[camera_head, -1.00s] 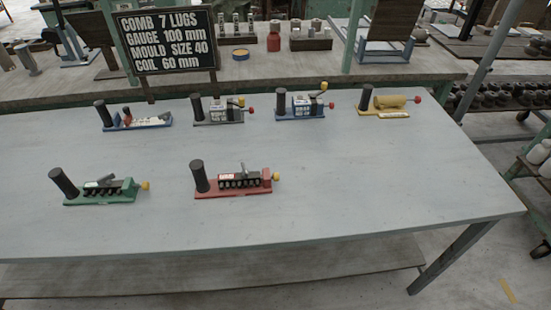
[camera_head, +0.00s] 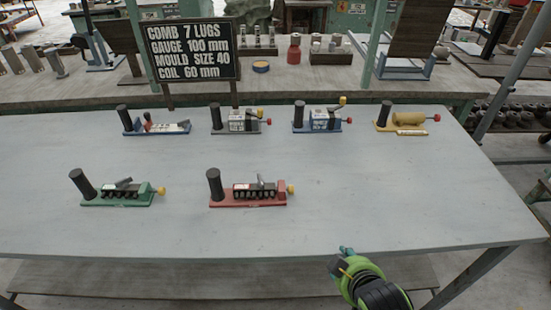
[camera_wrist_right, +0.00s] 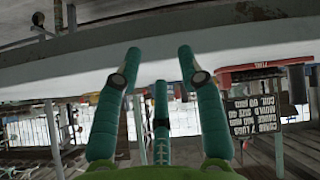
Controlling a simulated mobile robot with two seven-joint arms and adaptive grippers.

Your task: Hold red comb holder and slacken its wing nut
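The red comb holder (camera_head: 248,203) lies on the near middle of the table, with a black upright handle at its left end. A row of dark lugs sits along its body, with a small lever above. A yellow knob (camera_head: 291,189), perhaps the wing nut, is at its right end. My right gripper (camera_head: 346,250) is at the table's front edge, right of and nearer than the red holder, not touching it. In the right wrist view its green fingers (camera_wrist_right: 158,55) are spread, with nothing between them. A red base (camera_wrist_right: 262,70), apparently the red holder's, shows at right there. My left gripper is out of view.
A green holder (camera_head: 120,199) stands left of the red one. Behind are a blue holder with a red knob (camera_head: 155,128), a grey (camera_head: 240,125), another blue (camera_head: 320,122) and a yellow one (camera_head: 405,122). A black sign (camera_head: 193,52) stands behind. The table's right front is clear.

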